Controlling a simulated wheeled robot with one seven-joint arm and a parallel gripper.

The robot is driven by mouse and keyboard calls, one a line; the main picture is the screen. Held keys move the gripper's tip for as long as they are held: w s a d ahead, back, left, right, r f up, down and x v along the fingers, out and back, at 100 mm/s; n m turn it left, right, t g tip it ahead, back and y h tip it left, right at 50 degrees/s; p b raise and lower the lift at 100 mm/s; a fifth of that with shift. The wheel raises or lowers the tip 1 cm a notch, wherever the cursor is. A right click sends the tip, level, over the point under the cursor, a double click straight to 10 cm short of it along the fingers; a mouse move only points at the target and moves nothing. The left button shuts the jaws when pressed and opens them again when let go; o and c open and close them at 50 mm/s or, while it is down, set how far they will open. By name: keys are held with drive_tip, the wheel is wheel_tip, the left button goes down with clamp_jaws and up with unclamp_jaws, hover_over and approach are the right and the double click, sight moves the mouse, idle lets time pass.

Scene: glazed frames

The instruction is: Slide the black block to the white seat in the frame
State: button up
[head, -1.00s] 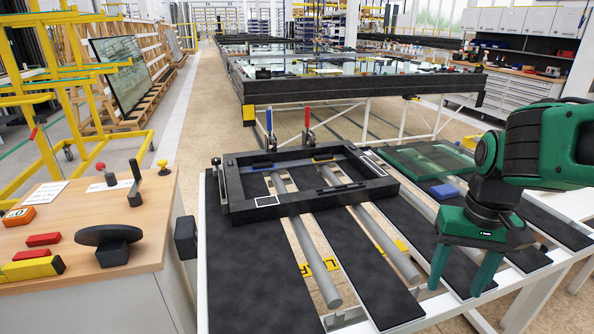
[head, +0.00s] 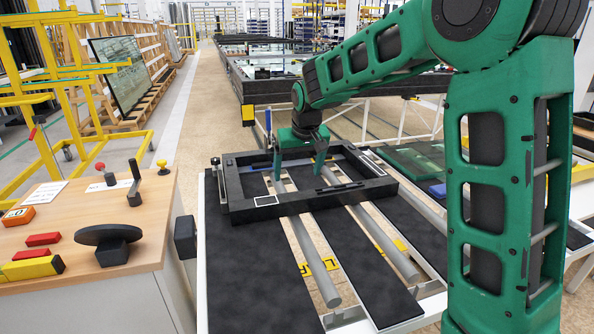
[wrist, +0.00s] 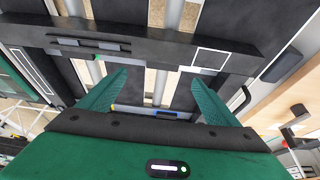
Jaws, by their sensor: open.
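The black frame (head: 240,208) lies on the dark-topped bench. A low black block with slots (head: 341,187) appears to sit on its near bar; it also shows in the wrist view (wrist: 92,44). A white-outlined seat (head: 266,200) is on the near bar, left of the block, and shows in the wrist view (wrist: 210,58). Another white outline (wrist: 30,71) is on the frame's right bar. My green gripper (head: 299,174) is open and empty over the frame's opening, beyond the near bar. In the wrist view its fingers (wrist: 160,76) stand apart, touching nothing visible.
A blue-handled clamp (head: 268,122) stands at the frame's far side. A blue strip (head: 262,165) lies along the far bar. Grey rollers (head: 312,262) run beneath the frame. A wooden side table (head: 140,232) with levers stands at left. My arm covers the right side.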

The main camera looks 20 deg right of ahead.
drive_tip(key=shift+w+a+f, duration=0.15)
drive_tip(key=shift+w+a, duration=0.25)
drive_tip(key=shift+w, duration=0.05)
drive_tip(key=shift+w+f, duration=0.15)
drive_tip(key=shift+f, duration=0.05)
drive_tip(key=x, duration=1)
drive_tip(key=shift+d, duration=0.1)
drive_tip(key=c, duration=1.1)
drive_tip(key=shift+c, duration=0.2)
